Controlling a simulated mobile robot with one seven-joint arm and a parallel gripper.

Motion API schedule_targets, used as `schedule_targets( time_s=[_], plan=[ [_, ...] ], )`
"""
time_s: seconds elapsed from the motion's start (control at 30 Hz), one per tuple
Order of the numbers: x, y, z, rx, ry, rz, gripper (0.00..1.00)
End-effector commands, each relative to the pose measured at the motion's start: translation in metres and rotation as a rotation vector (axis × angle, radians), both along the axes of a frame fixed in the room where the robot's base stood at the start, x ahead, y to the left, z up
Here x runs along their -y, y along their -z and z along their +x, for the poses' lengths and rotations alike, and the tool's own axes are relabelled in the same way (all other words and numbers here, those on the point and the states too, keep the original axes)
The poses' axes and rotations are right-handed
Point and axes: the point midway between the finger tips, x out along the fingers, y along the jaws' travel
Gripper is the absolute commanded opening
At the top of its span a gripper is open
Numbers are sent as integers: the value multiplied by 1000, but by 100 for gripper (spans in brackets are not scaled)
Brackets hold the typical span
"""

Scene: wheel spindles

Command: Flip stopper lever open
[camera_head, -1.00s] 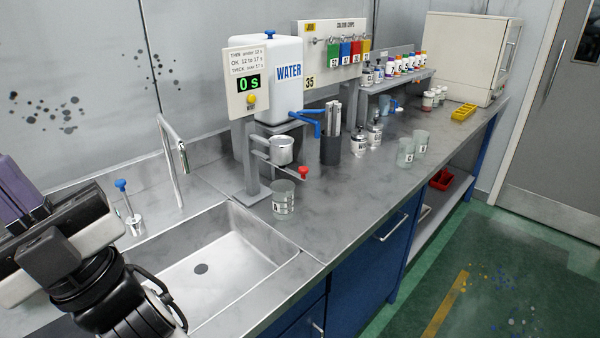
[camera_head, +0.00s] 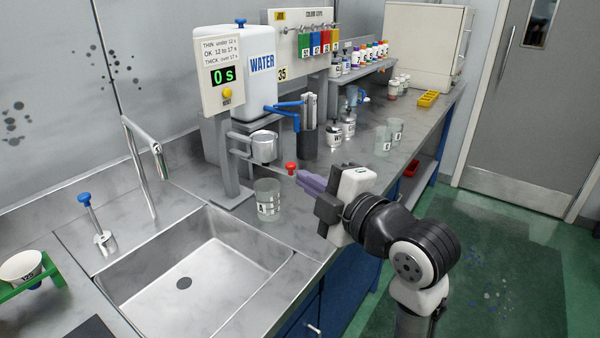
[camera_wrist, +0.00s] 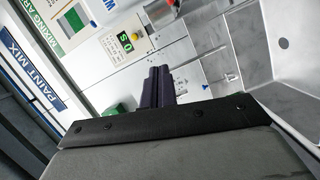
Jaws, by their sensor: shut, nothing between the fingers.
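The stopper lever is a thin arm with a red knob (camera_head: 291,168), sticking out to the right below the metal cup (camera_head: 264,146) on the grey timer stand (camera_head: 222,160). My gripper (camera_head: 302,178) has its purple fingers shut and empty, with the tips just right of the red knob in the head view. I cannot tell whether they touch it. In the wrist view the shut fingers (camera_wrist: 156,84) point toward the stand, and the metal cup (camera_wrist: 160,12) is at the top edge. A clear beaker (camera_head: 267,200) stands below the cup. The timer display (camera_head: 223,76) reads 0 s.
A white water tank (camera_head: 250,75) with a blue tap (camera_head: 283,110) stands behind the cup. A dark holder (camera_head: 308,143) with sticks and several jars are to the right. The sink (camera_head: 190,270) is at front left, with a faucet (camera_head: 148,150).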

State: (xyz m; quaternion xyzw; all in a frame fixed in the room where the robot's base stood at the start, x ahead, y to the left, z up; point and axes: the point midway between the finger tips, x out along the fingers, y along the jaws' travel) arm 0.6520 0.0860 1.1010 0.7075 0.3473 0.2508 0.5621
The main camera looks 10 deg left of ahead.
Motion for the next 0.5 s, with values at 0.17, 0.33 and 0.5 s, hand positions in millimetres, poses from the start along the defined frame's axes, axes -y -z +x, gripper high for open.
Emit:
schedule_targets(
  time_s=[0.17, 0.33, 0.5],
  plan=[
    [28, 18, -6, 4, 2, -123, 0],
    [33, 21, -9, 5, -3, -151, 0],
    [33, 21, -9, 5, -4, -149, 0]
  ],
)
